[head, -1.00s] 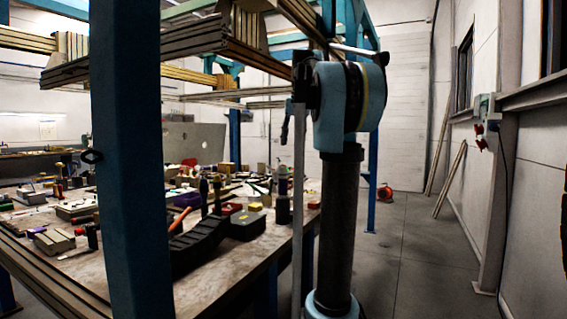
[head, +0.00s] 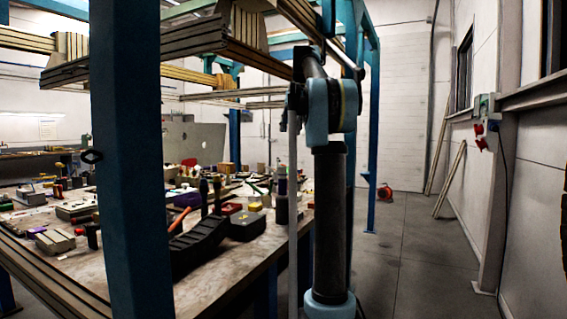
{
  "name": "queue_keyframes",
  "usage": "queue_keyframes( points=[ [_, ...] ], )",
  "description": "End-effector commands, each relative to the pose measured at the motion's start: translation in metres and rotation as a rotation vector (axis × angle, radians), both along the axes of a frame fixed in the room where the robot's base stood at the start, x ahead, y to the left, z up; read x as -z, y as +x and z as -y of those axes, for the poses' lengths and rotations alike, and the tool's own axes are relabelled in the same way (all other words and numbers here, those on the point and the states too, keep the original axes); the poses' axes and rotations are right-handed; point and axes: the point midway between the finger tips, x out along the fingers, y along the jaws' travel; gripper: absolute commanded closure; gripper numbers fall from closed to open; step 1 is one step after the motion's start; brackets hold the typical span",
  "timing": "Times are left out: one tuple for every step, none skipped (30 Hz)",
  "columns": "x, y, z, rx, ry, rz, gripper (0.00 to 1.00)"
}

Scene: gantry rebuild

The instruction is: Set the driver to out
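My arm (head: 328,200) stands upright at the right end of the workbench (head: 225,285), with pale blue joints at its top and bottom. My gripper does not show in this view. I cannot tell for certain which tool is the driver. A red and black tool (head: 90,231), perhaps a power driver, is on the bench just left of the blue post. It is too small and dark to read any direction setting. Dark upright handles (head: 204,195) stand by a long black tray (head: 198,246) on the near part of the bench.
A thick dark blue post (head: 130,160) hides part of the bench. A black box (head: 247,225), a red box (head: 231,208) and many small parts crowd the bench top. Wooden beams (head: 190,40) hang overhead.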

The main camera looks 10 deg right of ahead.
Motion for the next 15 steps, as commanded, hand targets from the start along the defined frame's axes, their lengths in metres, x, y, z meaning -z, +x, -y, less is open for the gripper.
queue_keyframes(
  points=[
    [0.008,0.001,-0.002,-0.001,0.000,0.000,0.60],
    [0.012,0.002,-0.003,-0.001,0.000,0.000,0.60],
    [0.019,0.002,-0.004,-0.001,0.000,0.000,0.60],
    [0.023,0.003,-0.005,-0.002,0.000,0.000,0.60],
    [0.028,0.004,-0.006,-0.002,0.000,0.000,0.60],
    [0.034,0.004,-0.007,-0.002,0.000,0.000,0.60],
    [0.038,0.005,-0.008,-0.001,0.000,0.000,0.60],
    [0.043,0.006,-0.009,-0.001,0.000,0.000,0.60],
    [0.049,0.006,-0.010,-0.001,0.000,0.000,0.60],
    [0.054,0.007,-0.010,-0.001,0.000,0.000,0.60],
    [0.059,0.008,-0.011,-0.001,0.000,0.000,0.60],
    [0.065,0.009,-0.012,-0.001,0.000,0.000,0.60],
    [0.070,0.009,-0.013,-0.001,0.000,0.000,0.60],
    [0.074,0.010,-0.014,-0.001,0.000,0.000,0.60],
    [0.081,0.011,-0.015,-0.001,0.000,0.000,0.60]
  ],
)
